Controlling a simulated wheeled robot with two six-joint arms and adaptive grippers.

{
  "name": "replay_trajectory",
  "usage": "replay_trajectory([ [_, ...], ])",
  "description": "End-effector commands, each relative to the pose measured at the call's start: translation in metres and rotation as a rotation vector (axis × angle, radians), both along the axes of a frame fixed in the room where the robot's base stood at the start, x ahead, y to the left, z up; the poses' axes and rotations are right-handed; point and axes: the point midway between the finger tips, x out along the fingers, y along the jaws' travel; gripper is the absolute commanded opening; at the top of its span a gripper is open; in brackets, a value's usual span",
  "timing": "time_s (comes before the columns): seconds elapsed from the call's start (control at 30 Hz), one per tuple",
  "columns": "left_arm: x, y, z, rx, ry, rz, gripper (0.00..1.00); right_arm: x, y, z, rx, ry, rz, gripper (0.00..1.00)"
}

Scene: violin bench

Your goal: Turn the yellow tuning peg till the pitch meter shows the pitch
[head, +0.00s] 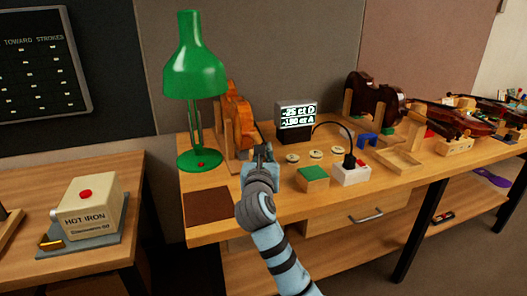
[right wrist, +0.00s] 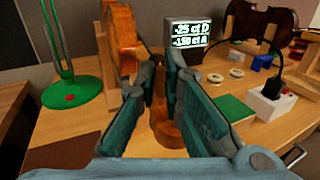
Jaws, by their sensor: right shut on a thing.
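The orange-brown violin (head: 238,118) stands in a wooden holder on the bench, and it also shows in the right wrist view (right wrist: 122,35). My right gripper (head: 263,152) is at the near end of this violin. In the right wrist view its fingers (right wrist: 160,75) come together above a brown part of the violin (right wrist: 168,128). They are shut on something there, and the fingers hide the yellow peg. The pitch meter (head: 296,118) shows "-25 ct D" above a line ending in "ct A", whose digits are hard to read. My left gripper is out of view.
A green lamp (head: 193,62) stands left of the violin. Right of my gripper are several round discs (head: 316,155), a green-topped block (head: 313,174) and a white box (head: 350,177) with a black cable. A dark mat (head: 207,205) lies at the front left.

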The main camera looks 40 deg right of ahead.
Motion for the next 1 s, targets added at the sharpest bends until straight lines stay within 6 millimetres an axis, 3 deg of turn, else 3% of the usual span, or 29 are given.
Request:
replay_trajectory([
  [0.2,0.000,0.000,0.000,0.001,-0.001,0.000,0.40,0.000,0.000,-0.001,0.001,0.001,-0.001,0.00],
  [0.23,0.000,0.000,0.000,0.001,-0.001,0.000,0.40,0.000,0.000,-0.001,0.001,0.001,-0.001,0.12],
  [0.33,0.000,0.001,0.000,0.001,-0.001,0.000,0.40,0.000,0.000,-0.001,0.001,0.001,-0.001,0.28],
  [0.67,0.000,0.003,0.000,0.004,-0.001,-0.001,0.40,-0.002,0.002,-0.001,0.001,-0.001,-0.001,0.29],
  [1.0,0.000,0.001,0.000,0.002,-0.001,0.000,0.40,-0.048,0.045,-0.001,0.006,-0.001,0.001,0.29],
])
